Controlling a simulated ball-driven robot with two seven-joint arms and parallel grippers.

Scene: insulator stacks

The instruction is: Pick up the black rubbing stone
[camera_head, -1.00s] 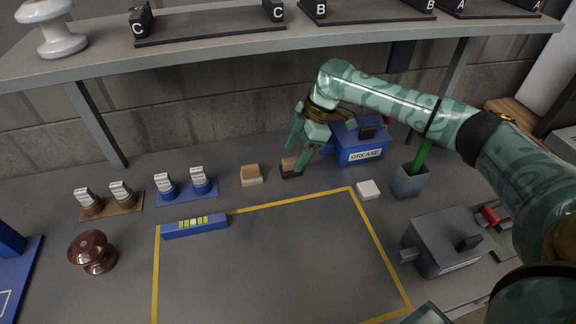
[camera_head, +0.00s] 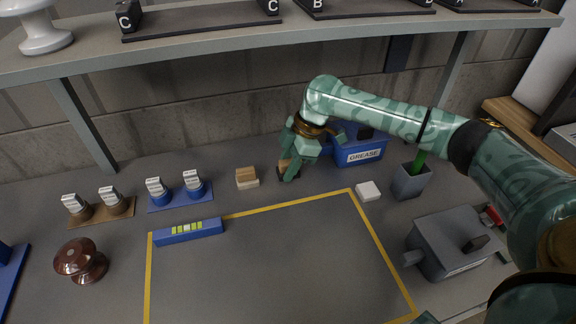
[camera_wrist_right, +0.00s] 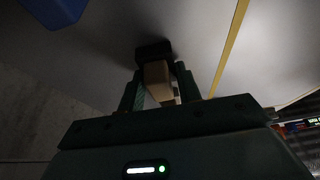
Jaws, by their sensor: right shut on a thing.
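The black rubbing stone (camera_head: 283,174) is a small block with a black lower part and a tan wooden top. It stands on the bench just behind the yellow-lined area, partly hidden by my right gripper (camera_head: 288,172). In the right wrist view the black part (camera_wrist_right: 153,51) lies beyond the tan grip (camera_wrist_right: 158,82), and my right gripper (camera_wrist_right: 157,90) has a finger on each side of that grip, shut on it. I cannot tell whether the stone is clear of the bench. My left gripper is not in view.
A similar block with a pale base (camera_head: 247,178) stands to the left. A blue grease box (camera_head: 361,153) stands close behind on the right. A white block (camera_head: 368,191), a grey cup (camera_head: 411,181) and a grey machine (camera_head: 447,245) are farther right.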

